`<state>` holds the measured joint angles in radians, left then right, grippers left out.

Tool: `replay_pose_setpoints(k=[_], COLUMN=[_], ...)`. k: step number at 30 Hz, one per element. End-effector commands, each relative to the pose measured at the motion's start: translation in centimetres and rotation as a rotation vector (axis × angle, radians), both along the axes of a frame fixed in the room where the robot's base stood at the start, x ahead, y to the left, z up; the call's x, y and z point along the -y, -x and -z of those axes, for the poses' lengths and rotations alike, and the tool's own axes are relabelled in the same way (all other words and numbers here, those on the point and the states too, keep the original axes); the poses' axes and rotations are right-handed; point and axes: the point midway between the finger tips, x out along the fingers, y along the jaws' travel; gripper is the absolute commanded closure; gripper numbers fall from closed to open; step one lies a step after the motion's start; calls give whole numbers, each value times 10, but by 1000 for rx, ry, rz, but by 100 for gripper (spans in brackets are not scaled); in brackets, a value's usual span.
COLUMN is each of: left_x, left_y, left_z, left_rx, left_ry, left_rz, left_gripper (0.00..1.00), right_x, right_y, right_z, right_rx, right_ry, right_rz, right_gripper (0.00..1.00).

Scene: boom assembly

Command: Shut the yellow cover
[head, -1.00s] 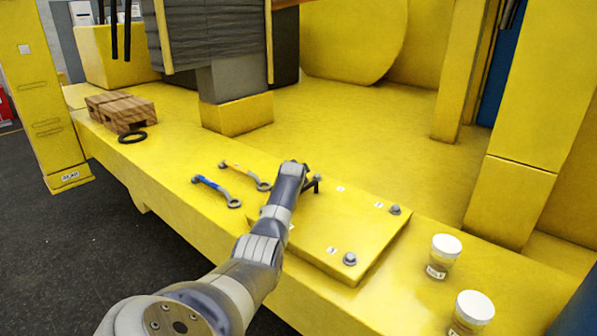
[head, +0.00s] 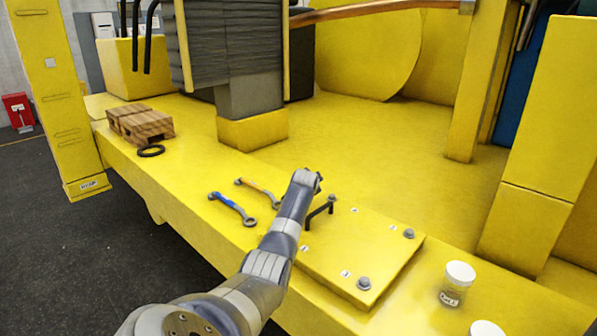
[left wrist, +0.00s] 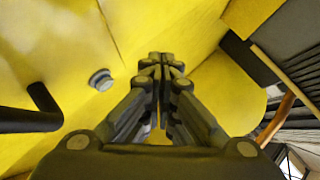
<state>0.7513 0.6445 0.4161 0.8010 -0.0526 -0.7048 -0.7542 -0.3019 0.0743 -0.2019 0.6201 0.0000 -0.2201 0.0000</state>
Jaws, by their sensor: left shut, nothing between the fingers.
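The yellow cover (head: 375,246) is a flat plate with a black bar handle (head: 319,212), bolts near its corners and small white labels. It lies flat on the yellow deck; no gap shows at its visible edges. My left gripper (head: 313,180) is just beyond the handle, apart from it in the picture. In the left wrist view my fingers (left wrist: 162,62) are together and empty, with the handle (left wrist: 36,112) to their left and a grey bolt (left wrist: 100,80) between. My right gripper is not in view.
A blue wrench (head: 232,207) and an orange-marked wrench (head: 258,191) lie left of the cover. White-lidded jars (head: 457,283) stand at the right. The deck behind the cover is clear.

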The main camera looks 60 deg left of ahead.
Motion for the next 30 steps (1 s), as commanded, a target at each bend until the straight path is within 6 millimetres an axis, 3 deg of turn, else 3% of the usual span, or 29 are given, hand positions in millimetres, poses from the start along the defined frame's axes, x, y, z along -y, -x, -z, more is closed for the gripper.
replay_pose_setpoints(k=[18,30], left_x=[12,15], left_y=[50,58], left_z=[-51,-60], left_rx=[2,1], left_ry=[-3,0], left_rz=[1,2], left_gripper=[100,100], right_x=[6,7], right_y=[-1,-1], right_z=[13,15], right_rx=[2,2], right_ry=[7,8], right_rz=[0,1], right_gripper=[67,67])
